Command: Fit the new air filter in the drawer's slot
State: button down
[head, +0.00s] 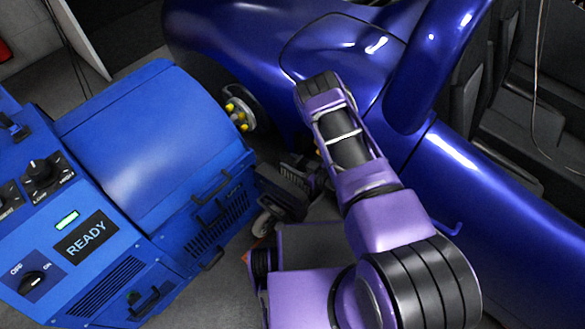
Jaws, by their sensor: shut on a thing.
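My gripper (300,172) hangs below my purple arm, in the gap between the blue dynamometer cabinet (150,150) and the blue car. It is shut on a dark, ribbed block (282,184), which looks like the air filter. My arm and the shadow hide part of the grip. The block is close to the cabinet's right side; I cannot tell whether it touches. Handles (213,190) and a dark grille (213,225) show on that side. I cannot make out an open drawer or its slot.
The blue car (250,40) fills the top and right, close beside my arm. A hub with yellow nuts (238,112) sits between car and cabinet. A caster wheel (262,222) is below the block. The cabinet's panel has knobs and a READY sign (86,238). The gap is narrow.

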jog(key=shift+f, duration=1.5)
jog(key=shift+f+b, duration=0.15)
jog(key=shift+b, duration=0.2)
jog(key=shift+c, duration=1.6)
grip_release()
